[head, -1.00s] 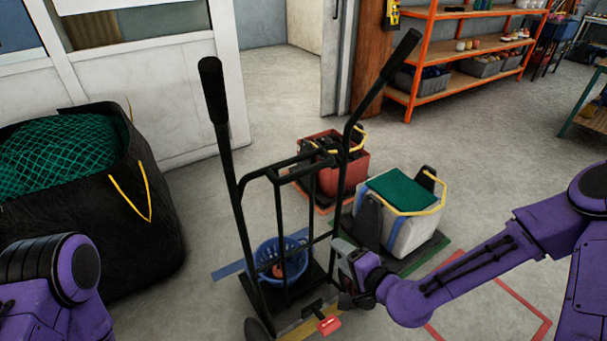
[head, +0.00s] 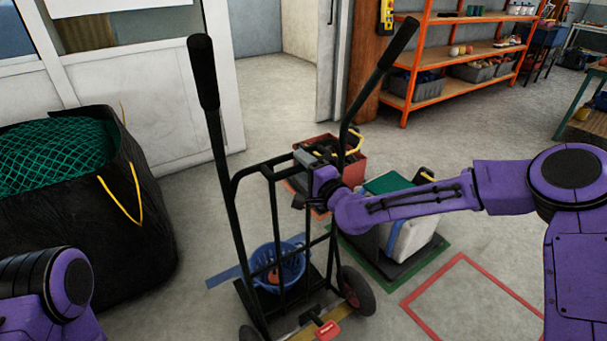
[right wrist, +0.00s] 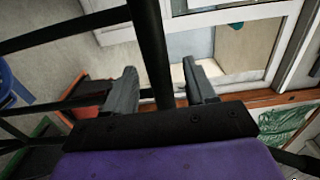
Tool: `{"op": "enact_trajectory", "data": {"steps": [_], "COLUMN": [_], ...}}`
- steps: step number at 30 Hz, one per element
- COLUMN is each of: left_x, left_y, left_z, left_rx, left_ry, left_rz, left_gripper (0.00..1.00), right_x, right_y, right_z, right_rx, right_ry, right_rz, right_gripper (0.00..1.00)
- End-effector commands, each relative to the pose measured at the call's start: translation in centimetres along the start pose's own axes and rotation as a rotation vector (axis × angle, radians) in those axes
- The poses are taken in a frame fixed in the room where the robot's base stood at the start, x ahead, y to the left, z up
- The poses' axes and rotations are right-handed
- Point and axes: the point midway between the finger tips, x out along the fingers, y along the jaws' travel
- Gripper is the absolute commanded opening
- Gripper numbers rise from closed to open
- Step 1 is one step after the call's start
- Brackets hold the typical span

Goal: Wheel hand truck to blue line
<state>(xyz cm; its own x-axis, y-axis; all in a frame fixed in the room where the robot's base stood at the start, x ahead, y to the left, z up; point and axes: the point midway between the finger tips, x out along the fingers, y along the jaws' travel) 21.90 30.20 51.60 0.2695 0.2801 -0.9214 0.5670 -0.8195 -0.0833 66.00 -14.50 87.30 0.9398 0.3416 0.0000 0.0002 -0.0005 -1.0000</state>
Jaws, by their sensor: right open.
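The black hand truck (head: 233,180) stands in front of me, its two long handles rising toward me and apart. A blue basket (head: 290,270) sits low at its frame. A strip of blue line (head: 224,276) shows on the floor left of the basket; part of it is hidden behind the truck. My right gripper (head: 308,158) is at the upper part of the truck's frame, near the right upright. In the right wrist view its two fingers (right wrist: 162,88) are apart, with a black bar of the truck between them. My left gripper is out of view; only my left arm shows.
A black bag with green net (head: 60,150) stands at the left. A red crate (head: 350,170) and a white crate with a green top (head: 405,240) stand behind the truck. A red outlined square (head: 460,300) on the floor is empty. Orange shelves (head: 405,95) stand farther back.

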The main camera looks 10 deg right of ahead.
Motion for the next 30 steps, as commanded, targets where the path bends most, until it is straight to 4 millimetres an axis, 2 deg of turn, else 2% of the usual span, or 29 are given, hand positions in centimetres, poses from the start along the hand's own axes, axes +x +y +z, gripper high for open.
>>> {"op": "enact_trajectory", "data": {"steps": [9,11,12,14,15,30], "left_x": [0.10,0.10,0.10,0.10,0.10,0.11], "left_y": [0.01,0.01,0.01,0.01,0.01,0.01], "left_z": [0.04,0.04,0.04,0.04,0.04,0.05], "left_rx": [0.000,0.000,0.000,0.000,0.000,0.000], "left_ry": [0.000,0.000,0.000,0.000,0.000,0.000], "left_rz": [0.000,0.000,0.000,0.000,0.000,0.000], "left_gripper": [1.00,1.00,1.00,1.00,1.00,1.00], "right_x": [0.60,0.60,0.59,0.59,0.58,0.53], "right_y": [-0.04,-0.03,-0.03,-0.02,-0.01,0.12], "right_z": [0.00,0.00,0.00,0.00,0.00,0.01], "right_rx": [0.002,0.001,0.001,0.001,0.001,0.000], "right_ry": [0.001,0.001,0.000,0.000,0.000,0.000], "right_rz": [0.000,0.000,0.000,0.001,0.001,0.003], "right_gripper": [0.55,0.39,0.26,0.07,0.00,0.00]}}
